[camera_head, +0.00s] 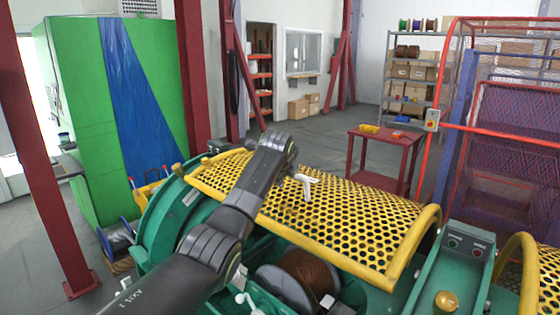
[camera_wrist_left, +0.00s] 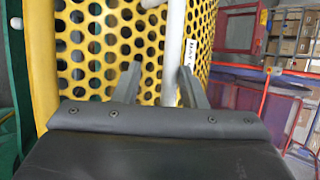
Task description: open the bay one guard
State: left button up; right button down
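The bay one guard (camera_head: 345,220) is a curved yellow perforated cover on the green machine (camera_head: 160,225); a brown spool (camera_head: 305,270) shows below its near edge. A white T-shaped handle (camera_head: 307,184) stands on the guard. My left arm reaches over the guard from below, with its left gripper (camera_head: 291,177) beside the handle. In the left wrist view, the two fingers of the left gripper (camera_wrist_left: 160,78) are apart, with the white handle bar (camera_wrist_left: 173,45) between or just beyond them, closer to the right finger. A white label (camera_wrist_left: 189,55) starting "BAY" is on the guard. My right gripper is out of view.
A green control panel (camera_head: 466,246) and another yellow guard (camera_head: 543,275) stand to the right. A red table (camera_head: 385,150) and a red-framed mesh fence (camera_head: 510,130) stand behind. A red post (camera_head: 45,170) is at left. Open floor lies behind the machine.

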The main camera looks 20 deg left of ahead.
pick_arm(q)
jog(key=b+v, duration=0.4)
jog(key=v, duration=0.9)
jog(key=shift+s+b, duration=0.2)
jog(key=shift+b, duration=0.1)
jog(key=shift+d, duration=0.1)
